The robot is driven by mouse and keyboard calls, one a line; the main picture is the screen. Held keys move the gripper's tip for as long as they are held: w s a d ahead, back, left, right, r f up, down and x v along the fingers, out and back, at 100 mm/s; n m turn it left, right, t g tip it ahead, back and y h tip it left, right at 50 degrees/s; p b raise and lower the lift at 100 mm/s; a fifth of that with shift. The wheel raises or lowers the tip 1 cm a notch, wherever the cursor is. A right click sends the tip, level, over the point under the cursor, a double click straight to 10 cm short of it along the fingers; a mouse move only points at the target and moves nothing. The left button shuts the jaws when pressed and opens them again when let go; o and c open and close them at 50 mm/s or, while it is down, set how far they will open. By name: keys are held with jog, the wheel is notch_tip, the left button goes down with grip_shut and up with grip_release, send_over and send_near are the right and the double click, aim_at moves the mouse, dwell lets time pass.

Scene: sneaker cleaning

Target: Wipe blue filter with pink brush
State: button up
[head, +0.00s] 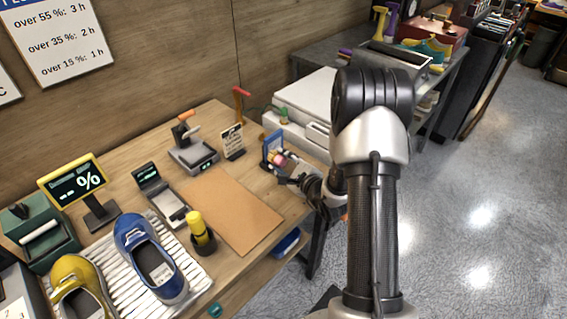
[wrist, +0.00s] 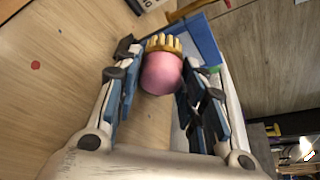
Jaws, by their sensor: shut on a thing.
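My gripper (head: 290,170) is at the right end of the wooden table, shut on the pink brush (head: 279,159). In the wrist view the brush (wrist: 161,74) sits between the two fingers, its rounded pink body toward me and its yellowish bristles pointing away. The blue filter (head: 270,141) stands upright at the table's right end, just behind the brush. In the wrist view the blue filter (wrist: 200,38) is beyond and to the right of the bristles. The bristles are close to it; I cannot tell whether they touch. The filter's lower part is partly hidden by the brush and a finger.
A small sign (head: 232,141) stands left of the filter. A brown mat (head: 232,208) lies bare mid-table. A blue shoe (head: 150,258), a yellow shoe (head: 80,290) and a yellow bottle in a dark holder (head: 200,232) are at the front left. A white box (head: 305,95) is behind.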

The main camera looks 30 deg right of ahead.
jog(key=shift+w+a, duration=0.3)
jog(key=shift+w, duration=0.6)
jog(key=shift+w+d, duration=0.25)
jog(key=shift+d, duration=0.6)
jog(key=shift+w+d, duration=0.25)
jog(key=shift+d, duration=0.6)
jog(key=shift+w+d, duration=0.35)
jog(key=shift+d, duration=0.4)
jog(key=shift+w+d, duration=0.35)
jog(key=shift+d, duration=0.4)
jog(key=shift+s+a, duration=0.3)
jog(key=shift+a, duration=0.55)
jog(key=shift+s+a, duration=0.3)
jog(key=shift+a, duration=0.5)
jog(key=shift+a, duration=0.15)
jog(key=shift+s+a, duration=0.35)
jog(key=shift+a, duration=0.35)
jog(key=shift+s+a, duration=0.3)
jog(key=shift+a, duration=0.4)
